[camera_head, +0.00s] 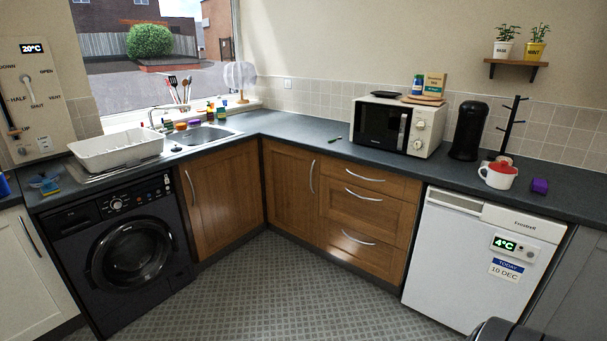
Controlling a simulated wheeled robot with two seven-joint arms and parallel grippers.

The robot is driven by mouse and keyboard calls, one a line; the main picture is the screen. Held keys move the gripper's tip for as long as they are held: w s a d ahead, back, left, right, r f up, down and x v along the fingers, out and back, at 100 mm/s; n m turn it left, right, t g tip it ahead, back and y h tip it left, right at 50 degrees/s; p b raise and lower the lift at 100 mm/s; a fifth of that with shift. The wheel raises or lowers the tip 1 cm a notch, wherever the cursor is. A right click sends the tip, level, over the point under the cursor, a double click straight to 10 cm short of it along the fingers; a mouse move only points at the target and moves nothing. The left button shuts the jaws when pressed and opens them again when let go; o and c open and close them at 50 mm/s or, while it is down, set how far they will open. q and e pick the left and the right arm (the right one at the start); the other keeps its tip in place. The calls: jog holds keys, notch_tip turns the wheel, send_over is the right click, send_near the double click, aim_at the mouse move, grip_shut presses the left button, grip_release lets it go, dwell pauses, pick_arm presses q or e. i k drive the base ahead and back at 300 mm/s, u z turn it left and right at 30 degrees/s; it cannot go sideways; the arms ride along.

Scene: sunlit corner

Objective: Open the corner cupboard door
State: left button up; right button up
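Two brown wooden cupboard doors meet at the inner corner under the worktop, and both look shut. The left door (226,198) is under the sink side, with a curved metal handle (190,188) near its left edge. The right door (290,190) is beside the drawers, with a curved metal handle (312,177) near its right edge. I cannot tell which of the two is meant as the corner cupboard. Neither gripper shows in the head view. Nothing touches either door or handle.
The patterned floor (270,295) before the corner is clear. A black washing machine (128,250) stands left, wooden drawers (365,215) and a white fridge (480,260) right. A dark rounded shape (515,330) at the bottom right edge is cut off and unclear.

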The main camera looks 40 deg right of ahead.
aim_at(292, 173)
jog(key=z, duration=0.15)
jog(key=i, duration=1.95)
jog(key=z, duration=0.95)
jog(key=i, duration=0.95)
jog(key=z, duration=1.6)
jog(key=i, duration=0.65)
jog(key=z, duration=0.55)
